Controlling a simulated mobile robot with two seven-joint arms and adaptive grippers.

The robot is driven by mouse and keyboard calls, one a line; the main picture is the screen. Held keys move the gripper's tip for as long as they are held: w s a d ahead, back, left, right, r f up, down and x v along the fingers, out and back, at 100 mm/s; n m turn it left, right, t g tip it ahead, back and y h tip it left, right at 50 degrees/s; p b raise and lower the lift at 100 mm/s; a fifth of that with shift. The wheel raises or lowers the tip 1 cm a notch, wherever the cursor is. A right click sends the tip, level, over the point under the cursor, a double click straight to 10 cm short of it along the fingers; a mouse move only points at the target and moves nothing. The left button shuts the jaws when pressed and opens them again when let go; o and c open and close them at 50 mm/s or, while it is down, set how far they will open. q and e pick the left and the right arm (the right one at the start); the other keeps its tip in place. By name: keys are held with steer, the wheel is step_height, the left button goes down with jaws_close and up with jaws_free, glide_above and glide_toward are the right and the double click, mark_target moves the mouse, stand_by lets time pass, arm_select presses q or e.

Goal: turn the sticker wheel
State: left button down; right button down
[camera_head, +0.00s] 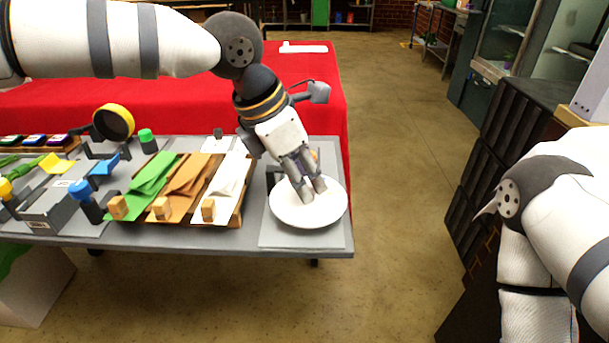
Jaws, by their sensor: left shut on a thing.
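The sticker wheel (290,212) is a round white disc lying flat at the right end of the grey table. My left gripper (312,194) reaches down onto it from above, with its fingers shut at the upper middle of the disc. What exactly lies between the fingertips is too small to make out, and the fingers hide part of the disc. My right arm shows at the right edge of the view, and its gripper is out of the picture.
Left of the wheel stand trays of white paper (228,185), brown paper (190,185) and green paper (150,182) with wooden blocks. A yellow-rimmed round thing (114,122) stands farther left. A red-covered table (325,100) is behind. Open floor lies to the right.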

arm_select(q)
steer(key=m, duration=0.1)
steer(key=m+g, duration=0.1)
steer(key=m+b, duration=0.1)
steer(key=shift+w+f+m+g, duration=0.15)
steer(key=shift+f+m+g, duration=0.1)
steer(key=shift+m+g, duration=0.05)
steer(key=m+g+b, duration=0.1)
steer(key=m, duration=0.2)
steer(key=shift+w+m, duration=0.1)
steer(key=shift+m, duration=0.2)
steer(key=m+g+b, duration=0.1)
steer(key=m, duration=0.2)
steer(key=shift+w+m+g, duration=0.15)
steer(key=shift+m+g, duration=0.15)
steer(key=shift+d+r+m+g+y+b, duration=0.1)
steer(key=shift+m+g+y+b, duration=0.35)
steer(key=shift+m, duration=1.15)
arm_select(e)
steer(key=s+f+g, duration=0.2)
steer(key=s+f, duration=0.2)
steer(key=f, duration=0.1)
steer(key=shift+s, duration=0.4)
arm_select(q)
steer(key=c, duration=1.3)
jaws_free()
steer(key=shift+c, duration=0.2)
steer(key=shift+r, duration=0.1)
